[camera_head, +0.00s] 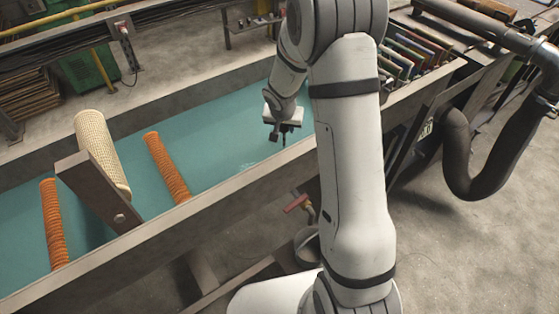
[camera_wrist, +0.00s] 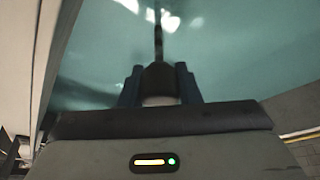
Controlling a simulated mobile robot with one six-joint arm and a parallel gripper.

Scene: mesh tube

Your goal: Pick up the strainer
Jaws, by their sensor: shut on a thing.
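My gripper (camera_head: 279,134) hangs over the trough, right of its middle. In the wrist view its two dark fingers (camera_wrist: 159,82) are shut on a dark tapered handle with a thin rod (camera_wrist: 158,40) running away from it. This looks like the strainer. Its mesh end cannot be made out against the bright patches on the teal surface. In the head view the held thing is only a thin dark shape below the fingers.
The long trough holds a shiny teal surface (camera_head: 225,150). A beige mesh tube (camera_head: 100,150) leans at a wooden board (camera_head: 97,190) on the left, between two orange ribbed tubes (camera_head: 167,167) (camera_head: 53,225). Coloured upright panels (camera_head: 405,55) stand behind my arm. The trough's front wall runs below my gripper.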

